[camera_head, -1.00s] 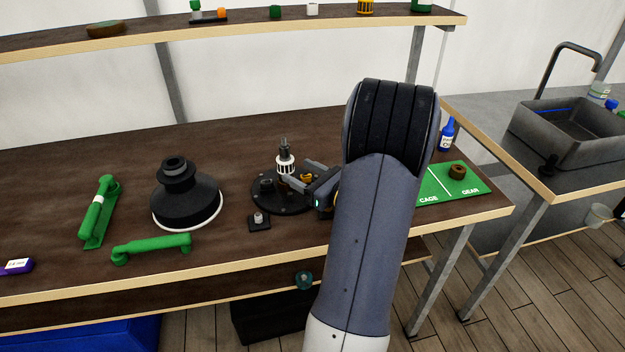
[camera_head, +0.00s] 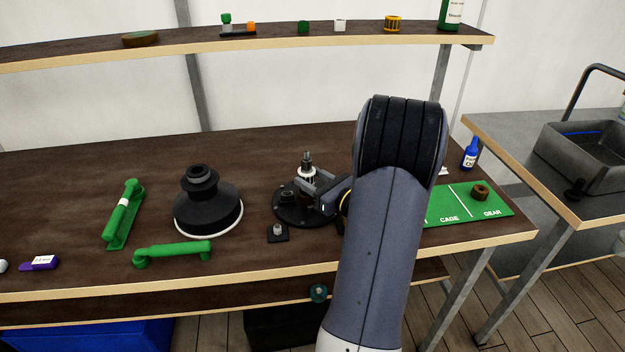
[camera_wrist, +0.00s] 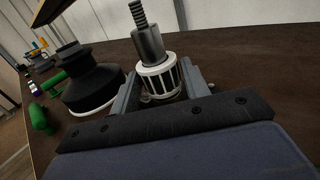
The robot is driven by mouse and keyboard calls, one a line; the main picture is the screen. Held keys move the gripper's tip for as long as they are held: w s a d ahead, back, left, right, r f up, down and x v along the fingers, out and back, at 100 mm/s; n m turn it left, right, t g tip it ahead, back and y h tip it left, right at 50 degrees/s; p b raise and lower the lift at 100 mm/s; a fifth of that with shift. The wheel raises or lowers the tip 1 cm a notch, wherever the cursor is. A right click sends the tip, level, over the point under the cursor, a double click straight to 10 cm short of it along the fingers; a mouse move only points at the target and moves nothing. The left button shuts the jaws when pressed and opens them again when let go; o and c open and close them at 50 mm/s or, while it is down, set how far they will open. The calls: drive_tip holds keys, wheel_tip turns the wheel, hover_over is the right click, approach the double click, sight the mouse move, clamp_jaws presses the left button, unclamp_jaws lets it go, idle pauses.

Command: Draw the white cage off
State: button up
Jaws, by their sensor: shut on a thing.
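The white cage (camera_wrist: 160,79) is a slotted ring around a grey metal spindle with a threaded top (camera_wrist: 148,42) in the wrist view. In the head view the cage (camera_head: 306,173) sits low on the spindle above a round black base (camera_head: 290,214). My gripper (camera_head: 311,182) reaches in from the right at the cage's height. In the wrist view my gripper (camera_wrist: 158,92) has one finger on each side of the cage and is shut on it. The cage is still around the spindle. Its lower edge is partly hidden by my fingers.
A black winch drum (camera_head: 207,203) and green handles (camera_head: 123,214) stand to the left. A green mat marked CAGE and GEAR (camera_head: 470,214) lies right, with a brown ring (camera_head: 480,191) on GEAR. A blue bottle (camera_head: 470,154) stands behind it. A small black block (camera_head: 278,235) is in front of the base.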

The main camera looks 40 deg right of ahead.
sight(313, 173)
wheel_tip(313, 173, up, 13)
drive_tip(key=p, duration=0.8)
idle(1.3)
